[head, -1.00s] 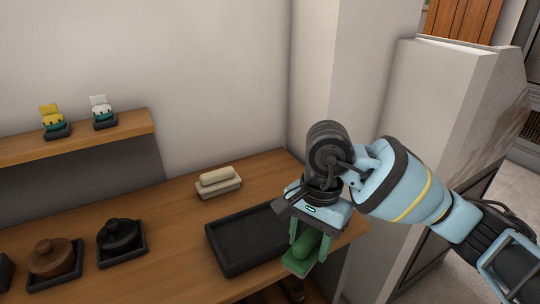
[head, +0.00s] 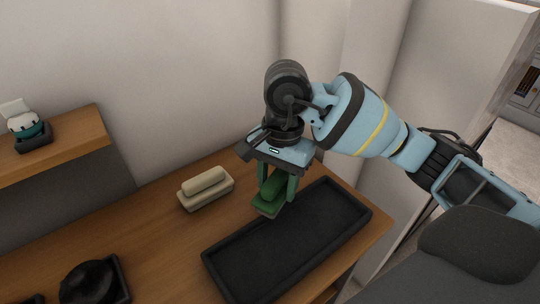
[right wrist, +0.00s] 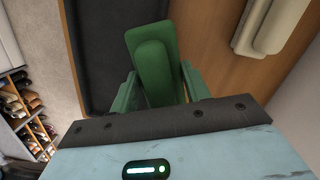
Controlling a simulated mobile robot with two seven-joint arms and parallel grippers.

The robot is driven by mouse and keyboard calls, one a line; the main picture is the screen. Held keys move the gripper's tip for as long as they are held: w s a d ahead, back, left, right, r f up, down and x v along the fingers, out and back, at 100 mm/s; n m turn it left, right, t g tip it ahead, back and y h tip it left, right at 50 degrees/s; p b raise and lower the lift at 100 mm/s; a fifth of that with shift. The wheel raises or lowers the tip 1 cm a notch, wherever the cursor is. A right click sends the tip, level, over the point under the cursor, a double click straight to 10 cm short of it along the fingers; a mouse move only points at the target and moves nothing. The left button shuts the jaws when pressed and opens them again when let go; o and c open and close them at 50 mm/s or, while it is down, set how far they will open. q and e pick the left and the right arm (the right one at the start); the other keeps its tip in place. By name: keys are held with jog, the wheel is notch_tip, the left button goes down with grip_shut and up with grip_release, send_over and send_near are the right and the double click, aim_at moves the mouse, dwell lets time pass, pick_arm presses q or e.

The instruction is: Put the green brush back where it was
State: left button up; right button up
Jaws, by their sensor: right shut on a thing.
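The green brush (head: 267,208), a block with a rounded grip on top, is in my right gripper (head: 277,187). The jaws are shut on it from both sides. It hangs over the bench by the far long edge of the black tray (head: 235,265); I cannot tell how high. In the right wrist view the brush (right wrist: 153,65) lies between the fingers (right wrist: 158,88), with the tray to the left and bare wood to the right. A cream brush (head: 205,185) of like shape rests on the wood left of the green one. My left gripper is not in view.
A black round tin (head: 90,282) sits on a small dark tray at the lower left. A shelf (head: 60,145) holds a white-and-teal item (head: 22,122). The wall (head: 190,80) rises behind the bench. The black tray looks empty.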

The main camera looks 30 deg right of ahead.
jog(key=w+d, duration=0.2)
jog(key=w, duration=0.2)
jog(key=w+d, duration=0.2)
jog(key=w, duration=0.2)
jog(key=w+d+f, duration=0.1)
jog(key=w+d, duration=0.1)
jog(key=w, duration=0.2)
jog(key=shift+w+f, duration=0.1)
jog(key=shift+w, duration=0.2)
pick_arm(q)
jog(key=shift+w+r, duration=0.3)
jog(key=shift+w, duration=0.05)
pick_arm(e)
jog(key=shift+w+d, duration=0.35)
jog(key=shift+w, duration=0.2)
jog(key=shift+w+d+f, duration=0.1)
jog(key=shift+w+d, duration=0.05)
jog(key=shift+w, duration=0.05)
notch_tip(320, 180, down, 3)
jog(key=shift+f+p, duration=0.1)
jog(key=shift+p, duration=0.4)
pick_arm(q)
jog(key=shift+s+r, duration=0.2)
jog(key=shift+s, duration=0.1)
pick_arm(e)
jog(key=shift+f, duration=0.15)
